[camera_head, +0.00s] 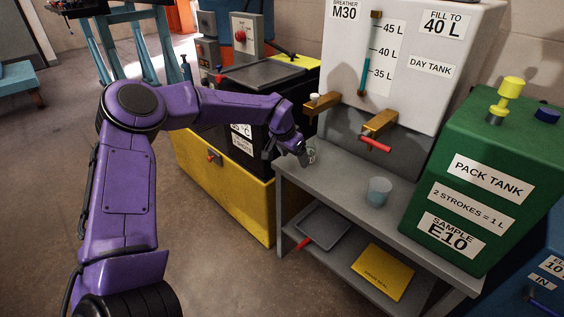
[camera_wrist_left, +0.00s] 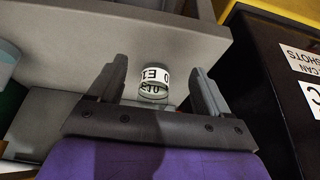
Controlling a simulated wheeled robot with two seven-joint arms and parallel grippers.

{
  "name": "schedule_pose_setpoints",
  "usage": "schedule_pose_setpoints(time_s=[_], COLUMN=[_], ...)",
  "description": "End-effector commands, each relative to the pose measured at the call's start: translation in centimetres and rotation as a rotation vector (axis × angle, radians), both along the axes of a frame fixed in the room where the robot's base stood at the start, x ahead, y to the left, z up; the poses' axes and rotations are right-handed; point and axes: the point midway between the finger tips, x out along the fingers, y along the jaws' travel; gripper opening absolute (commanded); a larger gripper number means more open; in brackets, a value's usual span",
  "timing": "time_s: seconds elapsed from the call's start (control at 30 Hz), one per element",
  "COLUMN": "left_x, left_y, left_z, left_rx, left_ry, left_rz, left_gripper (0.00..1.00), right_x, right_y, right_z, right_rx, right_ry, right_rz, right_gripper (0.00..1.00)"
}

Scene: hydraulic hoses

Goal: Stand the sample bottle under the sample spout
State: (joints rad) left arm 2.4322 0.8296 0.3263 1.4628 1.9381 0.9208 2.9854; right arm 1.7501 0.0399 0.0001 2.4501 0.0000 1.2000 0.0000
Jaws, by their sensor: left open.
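The sample bottle (camera_wrist_left: 153,78) is small and clear, with a white band lettered in black. It stands on the grey bench between the two fingers of my left gripper (camera_wrist_left: 155,75). The fingers are open, with a gap on each side of the bottle. In the head view my left gripper (camera_head: 303,153) is low at the bench's left end, and the bottle (camera_head: 312,156) is partly hidden by it. Two brass outlets stick out of the white day tank: one with a white top (camera_head: 322,101), one with a red handle (camera_head: 380,124). I cannot tell which is the sample spout.
A clear bluish cup (camera_head: 379,192) stands on the bench (camera_head: 345,178). The green pack tank (camera_head: 490,180) stands at the right. A grey tray (camera_head: 322,221) and a yellow folder (camera_head: 383,272) lie on the lower shelf. A yellow and black unit (camera_head: 225,185) adjoins the bench's left side.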

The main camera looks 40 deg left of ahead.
Motion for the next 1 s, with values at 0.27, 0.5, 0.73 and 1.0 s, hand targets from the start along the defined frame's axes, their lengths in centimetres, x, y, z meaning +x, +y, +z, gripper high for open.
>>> schedule_pose_setpoints(time_s=[0.27,0.5,0.73,1.0], left_x=[-4.5,-5.6,-9.6,-21.2], left_y=[0.3,0.5,0.0,-1.4], left_z=[-0.1,0.0,-7.2,-20.5], left_rx=[0.004,0.002,0.396,0.878], left_ry=[-0.004,0.000,0.235,0.980], left_rz=[-0.003,0.001,-0.593,-2.753], left_gripper=[0.78,0.78,0.78,0.78], right_x=[0.0,0.0,0.0,0.0], right_y=[0.0,0.0,0.0,0.0], right_z=[-2.0,-2.2,-2.2,-2.2], right_rx=[0.000,0.000,0.000,0.000], right_ry=[0.000,0.000,0.000,0.000], right_rz=[0.000,0.000,0.000,0.000], right_gripper=[0.43,0.43,0.43,0.43])
